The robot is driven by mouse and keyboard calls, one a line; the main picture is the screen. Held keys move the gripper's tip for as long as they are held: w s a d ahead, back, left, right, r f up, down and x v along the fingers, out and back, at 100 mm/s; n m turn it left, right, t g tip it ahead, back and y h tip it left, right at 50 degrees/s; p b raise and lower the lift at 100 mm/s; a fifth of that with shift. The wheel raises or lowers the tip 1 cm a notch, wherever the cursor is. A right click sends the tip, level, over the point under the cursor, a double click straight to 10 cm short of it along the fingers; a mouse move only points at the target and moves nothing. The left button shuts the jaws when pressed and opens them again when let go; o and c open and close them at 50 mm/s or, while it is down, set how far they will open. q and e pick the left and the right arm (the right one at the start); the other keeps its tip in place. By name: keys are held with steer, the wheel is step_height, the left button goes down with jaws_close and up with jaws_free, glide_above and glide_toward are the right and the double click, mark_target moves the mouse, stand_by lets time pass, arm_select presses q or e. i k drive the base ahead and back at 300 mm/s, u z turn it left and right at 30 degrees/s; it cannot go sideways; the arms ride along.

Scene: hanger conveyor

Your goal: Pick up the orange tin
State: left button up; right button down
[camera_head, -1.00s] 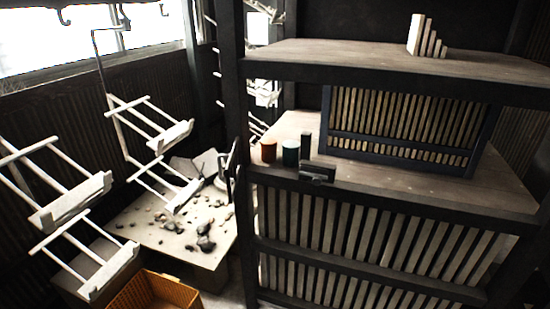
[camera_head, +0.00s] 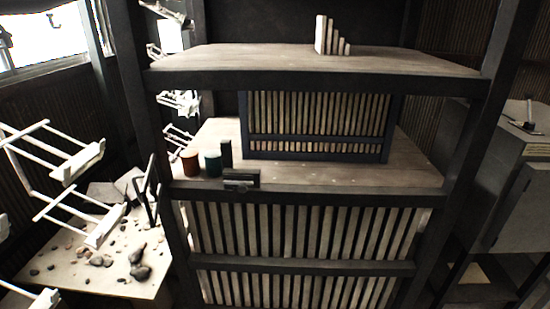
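The orange tin (camera_head: 190,161) is a small reddish-orange cylinder. It stands upright on the middle shelf (camera_head: 330,172) of a dark rack, near the shelf's front left corner. A dark green tin (camera_head: 213,164) stands just to its right, with a dark upright block (camera_head: 226,153) beside that. Neither of my grippers shows in the view, so nothing can be told of their state.
A dark box-like object (camera_head: 241,180) sits at the shelf's front edge, right of the tins. A dark post (camera_head: 146,110) rises left of the orange tin. White hangers (camera_head: 75,165) hang at the left above a table with dark stones (camera_head: 138,255). A grey cabinet (camera_head: 515,190) stands right.

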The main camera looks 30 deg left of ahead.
mark_target(189, 157)
steer(key=z, duration=0.3)
steer(key=i, duration=1.6)
steer(key=u, duration=0.8)
